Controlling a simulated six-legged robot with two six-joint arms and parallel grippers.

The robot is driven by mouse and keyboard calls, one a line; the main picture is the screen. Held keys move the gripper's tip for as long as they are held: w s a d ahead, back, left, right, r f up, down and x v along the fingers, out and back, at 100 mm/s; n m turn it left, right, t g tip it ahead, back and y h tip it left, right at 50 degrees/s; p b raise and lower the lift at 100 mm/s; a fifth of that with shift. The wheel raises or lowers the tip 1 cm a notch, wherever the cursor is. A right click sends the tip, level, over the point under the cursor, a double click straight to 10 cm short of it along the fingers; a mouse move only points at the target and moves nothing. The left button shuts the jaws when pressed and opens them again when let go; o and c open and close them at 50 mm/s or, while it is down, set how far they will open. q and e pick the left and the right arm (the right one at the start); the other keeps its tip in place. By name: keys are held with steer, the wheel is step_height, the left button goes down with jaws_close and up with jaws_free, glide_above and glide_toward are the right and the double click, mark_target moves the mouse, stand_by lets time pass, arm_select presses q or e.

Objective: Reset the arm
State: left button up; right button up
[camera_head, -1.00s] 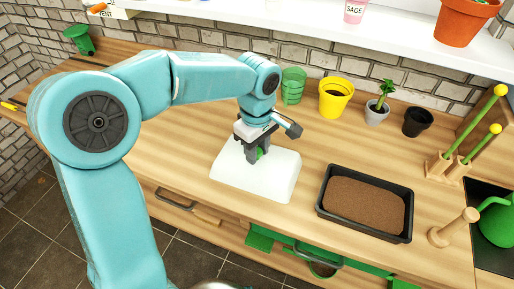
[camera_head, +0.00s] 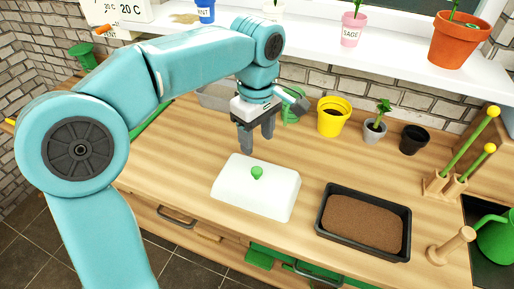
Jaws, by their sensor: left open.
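My left arm comes in from the left, and its gripper (camera_head: 257,143) hangs above the wooden bench with its fingers pointing down. It is open and empty. Below it and apart from it, a white lid-like block (camera_head: 257,193) with a green knob (camera_head: 257,172) sits on the bench. My right gripper is not in view.
A black tray of soil (camera_head: 363,222) lies to the right. A yellow pot (camera_head: 333,116), a small potted plant (camera_head: 376,128) and a black pot (camera_head: 414,139) stand along the back. A green watering can (camera_head: 497,238) is at far right. A shelf (camera_head: 400,55) runs above.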

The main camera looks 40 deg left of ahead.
arm_select(q)
steer(key=shift+r, duration=0.55)
